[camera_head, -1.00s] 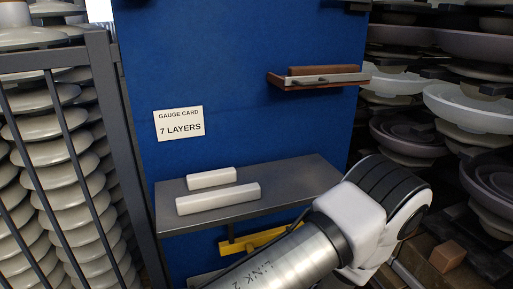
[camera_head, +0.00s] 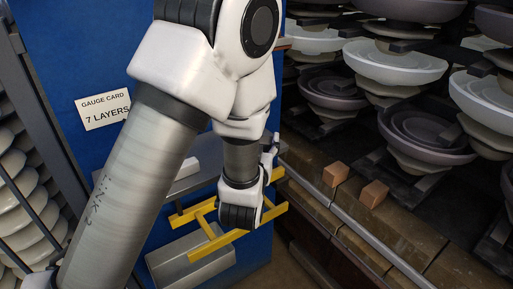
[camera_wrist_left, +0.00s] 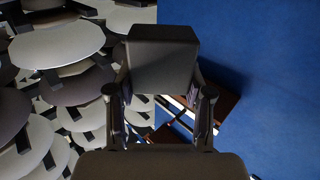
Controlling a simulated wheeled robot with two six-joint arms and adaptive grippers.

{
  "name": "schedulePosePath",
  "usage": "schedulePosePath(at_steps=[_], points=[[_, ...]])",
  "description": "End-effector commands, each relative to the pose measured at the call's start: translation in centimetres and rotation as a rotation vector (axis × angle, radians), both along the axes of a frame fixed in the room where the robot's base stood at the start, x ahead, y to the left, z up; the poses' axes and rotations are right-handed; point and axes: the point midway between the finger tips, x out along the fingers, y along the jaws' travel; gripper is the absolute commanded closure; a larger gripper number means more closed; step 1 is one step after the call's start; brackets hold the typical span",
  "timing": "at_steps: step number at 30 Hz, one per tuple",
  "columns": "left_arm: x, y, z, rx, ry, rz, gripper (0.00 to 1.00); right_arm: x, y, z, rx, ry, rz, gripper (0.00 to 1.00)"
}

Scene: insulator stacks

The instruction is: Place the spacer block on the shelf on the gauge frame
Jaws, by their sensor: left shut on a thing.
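In the left wrist view my left gripper (camera_wrist_left: 160,88) is shut with its fingertips at the sides of a dark grey block (camera_wrist_left: 163,58), which I take to be the spacer block. In the head view my left arm rises from the lower left, bends at the top and hangs down in front of the blue panel (camera_head: 62,70); the gripper is mostly hidden behind the wrist. A yellow frame (camera_head: 212,236) shows below and behind the wrist. The grey shelf (camera_head: 208,152) above it is mostly covered by my arm. My right gripper is out of view.
A pale bar (camera_head: 187,168) lies on the grey shelf. Two small brown blocks (camera_head: 335,173) (camera_head: 374,193) sit on a ledge at the right. Insulator stacks (camera_head: 395,65) stand behind, and more are at the left. A gauge card (camera_head: 103,109) reads "7 LAYERS". A brown ledge shows in the left wrist view (camera_wrist_left: 226,103).

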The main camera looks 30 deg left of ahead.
Motion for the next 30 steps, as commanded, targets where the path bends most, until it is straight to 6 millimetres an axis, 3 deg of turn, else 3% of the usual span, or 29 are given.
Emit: schedulePosePath(at_steps=[1,3,12,21,30], points=[[1.1,0.9,0.4,-0.011,0.003,0.007,0.92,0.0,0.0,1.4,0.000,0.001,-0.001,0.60],[2.5,1.9,0.3,-0.010,0.002,0.007,0.92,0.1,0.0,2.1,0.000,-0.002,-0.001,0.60],[8.0,5.7,-0.5,-0.003,0.003,0.004,0.92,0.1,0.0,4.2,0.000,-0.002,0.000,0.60],[8.3,5.9,-4.2,-0.002,0.005,0.003,0.92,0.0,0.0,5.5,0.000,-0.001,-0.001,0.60],[8.3,5.9,-4.8,-0.002,0.003,0.003,0.92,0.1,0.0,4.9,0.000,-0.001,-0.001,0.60]])
